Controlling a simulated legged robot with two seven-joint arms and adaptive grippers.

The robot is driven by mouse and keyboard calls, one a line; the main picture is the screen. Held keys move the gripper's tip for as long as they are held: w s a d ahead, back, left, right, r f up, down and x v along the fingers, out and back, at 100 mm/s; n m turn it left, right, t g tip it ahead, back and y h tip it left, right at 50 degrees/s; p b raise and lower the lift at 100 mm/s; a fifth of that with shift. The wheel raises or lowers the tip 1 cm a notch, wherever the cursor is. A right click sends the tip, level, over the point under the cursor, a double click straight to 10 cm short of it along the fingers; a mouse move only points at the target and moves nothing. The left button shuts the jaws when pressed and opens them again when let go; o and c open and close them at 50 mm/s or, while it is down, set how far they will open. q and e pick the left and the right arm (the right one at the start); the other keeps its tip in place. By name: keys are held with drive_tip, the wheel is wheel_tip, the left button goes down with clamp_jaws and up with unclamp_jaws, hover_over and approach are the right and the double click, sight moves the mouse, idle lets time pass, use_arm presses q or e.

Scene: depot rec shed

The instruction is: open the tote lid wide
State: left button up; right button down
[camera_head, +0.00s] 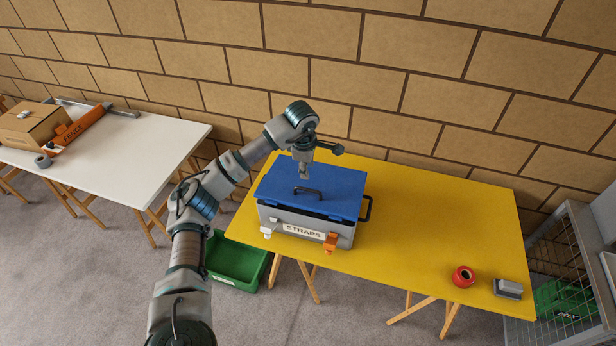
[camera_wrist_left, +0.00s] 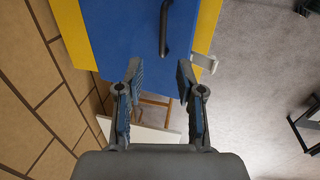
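The grey tote (camera_head: 285,226), labelled STRAPS, stands on the yellow table (camera_head: 430,220). Its blue lid (camera_head: 335,184) lies over the top, with a dark line under its front edge; I cannot tell whether it is slightly raised. A black handle (camera_head: 307,191) sits on the lid and shows in the left wrist view (camera_wrist_left: 164,30). A white latch (camera_head: 268,231) and an orange latch (camera_head: 330,241) stick out at the front; whether they are fastened is unclear. My left gripper (camera_head: 304,175) is above the lid, behind the handle, with fingers apart and empty (camera_wrist_left: 159,72). My right gripper is out of view.
A red round object (camera_head: 463,276) and a grey block (camera_head: 508,288) lie at the table's front right. A green bin (camera_head: 235,262) is on the floor. A white table (camera_head: 130,150) is at left, a wire cage (camera_head: 565,260) at right. The brick wall stands behind.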

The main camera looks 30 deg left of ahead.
use_arm(q)
drive_tip(key=shift+s+r, duration=0.15)
drive_tip(key=shift+r, duration=0.85)
